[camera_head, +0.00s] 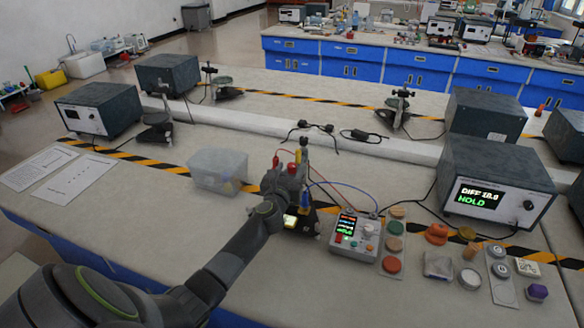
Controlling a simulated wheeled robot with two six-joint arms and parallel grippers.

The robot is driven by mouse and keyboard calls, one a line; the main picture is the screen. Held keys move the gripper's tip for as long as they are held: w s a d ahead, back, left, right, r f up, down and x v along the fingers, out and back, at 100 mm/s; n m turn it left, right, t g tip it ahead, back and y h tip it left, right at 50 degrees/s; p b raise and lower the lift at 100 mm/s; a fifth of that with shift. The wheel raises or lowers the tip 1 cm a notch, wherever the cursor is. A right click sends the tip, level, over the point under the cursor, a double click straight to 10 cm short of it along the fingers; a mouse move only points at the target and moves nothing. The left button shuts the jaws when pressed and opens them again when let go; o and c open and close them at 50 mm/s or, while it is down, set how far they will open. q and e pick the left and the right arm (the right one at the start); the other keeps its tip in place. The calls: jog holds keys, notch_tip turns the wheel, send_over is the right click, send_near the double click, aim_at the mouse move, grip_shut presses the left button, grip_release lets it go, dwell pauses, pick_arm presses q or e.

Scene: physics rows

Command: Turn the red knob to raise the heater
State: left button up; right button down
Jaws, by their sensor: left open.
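My left arm reaches in from the lower left. Its gripper (284,183) is open above the table, in front of a small dark apparatus (308,219) that it partly hides. Small red and yellow parts show just above the gripper, and a lit yellowish patch shows at its right. A grey control box (354,238) with a lit screen stands right of the gripper, apart from it. Small red parts show on the box; I cannot tell which is the red knob. I cannot make out the heater clearly. My right gripper is not in view.
A clear plastic bin (218,170) stands left of the gripper. A dark meter (494,189) reading HOLD stands at the right. Coloured discs and small pieces, including a red disc (391,264), lie right of the control box. Wires run behind the gripper. The table's left front is mostly clear.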

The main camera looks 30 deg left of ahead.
aim_at(291, 169)
pick_arm(q)
jog(key=shift+b+x, duration=0.3)
jog(key=shift+x, duration=1.25)
jog(key=shift+c, duration=0.5)
jog(key=c, duration=0.9)
jog(key=shift+o, duration=0.2)
